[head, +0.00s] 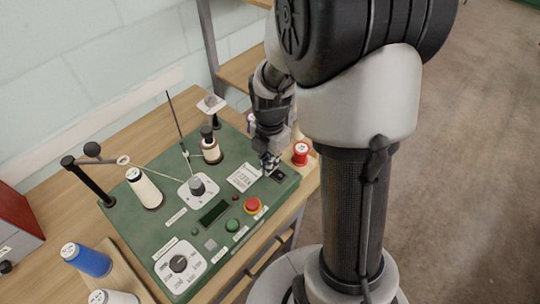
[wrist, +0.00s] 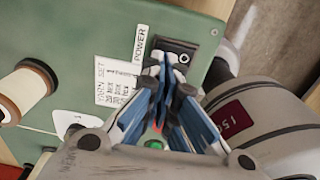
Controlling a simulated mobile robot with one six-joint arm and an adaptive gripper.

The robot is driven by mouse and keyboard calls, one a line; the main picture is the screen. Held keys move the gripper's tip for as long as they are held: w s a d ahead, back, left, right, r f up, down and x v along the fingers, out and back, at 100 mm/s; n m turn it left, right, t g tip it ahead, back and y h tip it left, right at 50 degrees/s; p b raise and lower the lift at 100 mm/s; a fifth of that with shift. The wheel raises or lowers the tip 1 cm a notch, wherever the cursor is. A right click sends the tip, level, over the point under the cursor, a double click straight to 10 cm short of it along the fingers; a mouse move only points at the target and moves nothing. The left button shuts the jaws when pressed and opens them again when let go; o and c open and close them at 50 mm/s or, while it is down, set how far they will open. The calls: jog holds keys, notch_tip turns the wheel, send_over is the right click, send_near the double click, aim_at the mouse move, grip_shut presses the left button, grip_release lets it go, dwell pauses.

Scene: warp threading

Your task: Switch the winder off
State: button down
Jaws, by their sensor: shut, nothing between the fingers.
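The winder (head: 150,225) is a green-topped machine on a wooden table in the head view. Its power switch (head: 279,177) is a small black rocker at the right corner of the panel. In the wrist view the switch (wrist: 178,46) sits beside a POWER label (wrist: 140,42). My gripper (head: 269,165) is shut and empty, pointing down right by the switch. In the wrist view its blue-padded fingertips (wrist: 172,68) overlap the near edge of the switch. I cannot tell whether they touch it, or which way the rocker is set.
A white card (head: 243,177) lies beside the switch. A red spool (head: 300,153) stands behind it. A cream cone (head: 145,190) and thread guides rise at the left.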

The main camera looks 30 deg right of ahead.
jog(key=shift+f, duration=0.8)
jog(key=shift+f, duration=0.4)
jog(key=shift+r, duration=0.1)
jog(key=shift+s+d+r, duration=0.25)
jog(key=shift+s, duration=0.4)
